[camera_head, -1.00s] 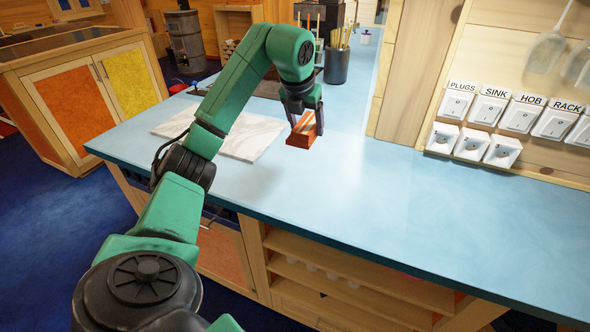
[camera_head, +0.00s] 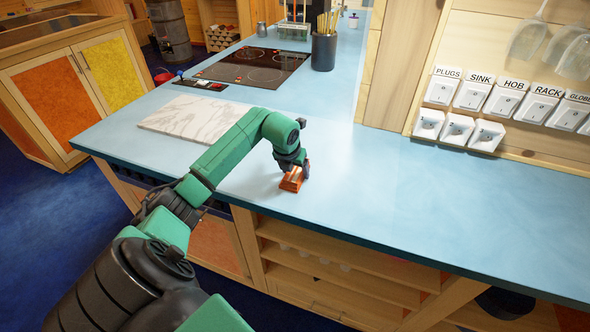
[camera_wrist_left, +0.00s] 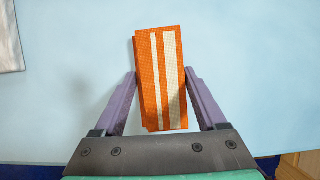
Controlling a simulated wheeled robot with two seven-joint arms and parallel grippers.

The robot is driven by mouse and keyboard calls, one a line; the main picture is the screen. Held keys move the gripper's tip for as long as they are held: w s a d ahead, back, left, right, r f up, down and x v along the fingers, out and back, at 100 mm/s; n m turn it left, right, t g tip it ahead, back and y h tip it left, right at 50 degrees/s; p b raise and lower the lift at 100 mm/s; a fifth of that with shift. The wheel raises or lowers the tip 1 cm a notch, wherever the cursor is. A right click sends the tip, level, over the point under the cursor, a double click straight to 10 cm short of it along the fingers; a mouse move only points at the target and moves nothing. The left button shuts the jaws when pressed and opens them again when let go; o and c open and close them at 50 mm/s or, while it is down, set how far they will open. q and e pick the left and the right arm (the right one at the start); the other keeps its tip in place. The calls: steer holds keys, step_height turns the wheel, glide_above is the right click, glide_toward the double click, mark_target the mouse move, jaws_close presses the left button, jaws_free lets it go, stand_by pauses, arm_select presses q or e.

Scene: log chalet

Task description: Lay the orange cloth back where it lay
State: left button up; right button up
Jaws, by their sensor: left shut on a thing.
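The orange cloth (camera_head: 291,181) is a small folded block with pale stripes. My left gripper (camera_head: 293,172) is shut on it, low over the blue counter (camera_head: 390,205), near the front edge. In the left wrist view the cloth (camera_wrist_left: 161,80) sits between the two purple fingers of the gripper (camera_wrist_left: 160,98), its striped face towards the camera. I cannot tell whether its underside touches the counter. My right gripper is not in view.
A marble board (camera_head: 190,120) lies to the left of the cloth. A black hob (camera_head: 256,66) and a dark pot of utensils (camera_head: 324,52) stand farther back. Labelled switches (camera_head: 500,97) line the wall on the right. The counter to the right of the cloth is clear.

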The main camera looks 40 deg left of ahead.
arm_select(q)
steer(key=shift+f, duration=0.2)
steer(key=o, duration=1.1)
steer(key=shift+r, duration=0.1)
steer(key=shift+o, duration=0.2)
steer(key=shift+r, duration=0.1)
steer(key=shift+r, duration=0.3)
steer(key=b+v, duration=0.2)
steer(key=v, duration=0.9)
steer(key=shift+r, duration=0.25)
steer(key=shift+s+d+f, duration=0.1)
steer(key=shift+s, duration=0.05)
